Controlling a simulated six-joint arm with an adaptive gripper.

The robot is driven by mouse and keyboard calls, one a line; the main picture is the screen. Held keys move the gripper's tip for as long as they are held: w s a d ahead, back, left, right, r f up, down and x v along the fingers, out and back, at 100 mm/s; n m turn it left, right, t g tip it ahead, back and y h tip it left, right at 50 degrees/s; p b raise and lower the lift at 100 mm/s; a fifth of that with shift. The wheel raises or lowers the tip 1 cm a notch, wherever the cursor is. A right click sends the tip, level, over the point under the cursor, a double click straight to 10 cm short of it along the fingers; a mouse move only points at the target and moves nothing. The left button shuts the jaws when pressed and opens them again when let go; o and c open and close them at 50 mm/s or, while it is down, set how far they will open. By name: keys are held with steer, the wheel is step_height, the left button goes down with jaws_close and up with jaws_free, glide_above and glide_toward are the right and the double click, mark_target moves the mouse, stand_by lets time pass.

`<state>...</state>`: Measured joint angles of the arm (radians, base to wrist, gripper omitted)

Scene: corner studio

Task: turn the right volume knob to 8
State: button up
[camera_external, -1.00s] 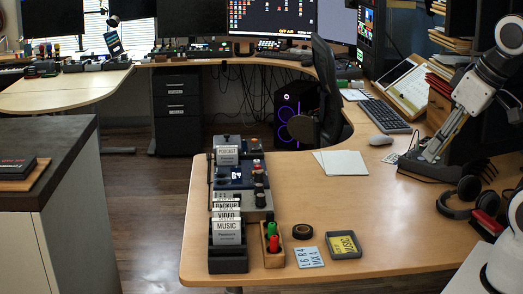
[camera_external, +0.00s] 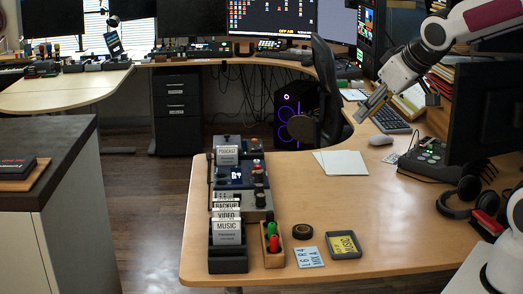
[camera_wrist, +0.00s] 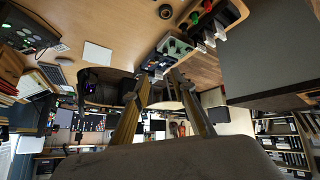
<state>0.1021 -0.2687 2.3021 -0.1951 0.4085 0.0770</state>
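A dark control unit (camera_external: 428,157) with several small controls sits on the right part of the desk. A dark unit with a lit green display (camera_wrist: 28,32) shows at the upper left of the wrist view, seemingly the same one. I cannot read the right volume knob or its setting. A row of devices (camera_external: 238,176) with knobs also stands along the desk's left edge. My gripper (camera_external: 370,105) is in the air, behind and left of the control unit, touching nothing. In the wrist view its two fingers (camera_wrist: 162,80) are apart and empty.
A dark monitor (camera_external: 487,112) stands right of the control unit, with headphones (camera_external: 463,193) in front. A keyboard (camera_external: 390,117) and mouse (camera_external: 381,140) lie behind it to the left. White paper (camera_external: 341,162) lies flat; the desk's middle front (camera_external: 320,210) is clear.

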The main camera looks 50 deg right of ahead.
steer(key=w+d+f+n+t, duration=0.1)
steer(key=w+d+f, duration=0.3)
steer(key=w, duration=0.7)
steer(key=w+d+f+t, duration=0.2)
steer(key=w+f, duration=0.3)
steer(key=w, duration=0.5)
steer(key=w+d+f+n+t+y, duration=0.1)
steer(key=w+f+y, duration=0.1)
steer(key=w+f, duration=0.65)
steer(key=t+y, duration=0.1)
steer(key=y, duration=0.1)
glide_toward(262, 186)
steer(key=w, duration=0.3)
steer(key=shift+f+y, duration=0.3)
steer(key=shift+f, duration=0.45)
steer(key=shift+w+f, duration=0.1)
steer(key=shift+w, duration=0.05)
steer(key=shift+x, duration=3.75)
